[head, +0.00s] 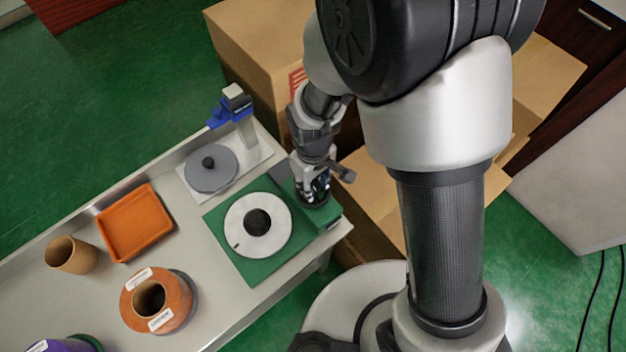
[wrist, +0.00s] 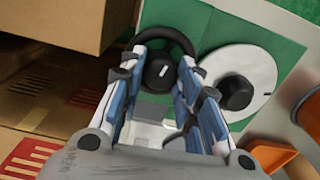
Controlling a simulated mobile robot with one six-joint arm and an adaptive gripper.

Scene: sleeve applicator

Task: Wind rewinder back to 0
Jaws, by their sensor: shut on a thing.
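The rewinder appears to be the green-based unit (head: 222,217) at the table's right end. It carries a white disc (head: 240,239) with a black centre knob (head: 257,222). A black handwheel (head: 317,204) sits at its right corner. In the wrist view the handwheel's dark ring (wrist: 182,42) and hub (wrist: 157,75) show, with a small white mark on the hub. My gripper (head: 314,187) reaches down onto the handwheel. In the wrist view my gripper (wrist: 163,60) is shut with its blue-and-white fingers either side of the hub. The exact contact points are partly hidden. No readable scale shows.
A grey disc (head: 212,175) and a blue-clamped stand (head: 243,127) are behind the green unit. An orange tray (head: 135,222), a brown cup (head: 71,255) and an orange roll (head: 180,301) sit left. Cardboard boxes (head: 252,62) stand close beyond the table's right end.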

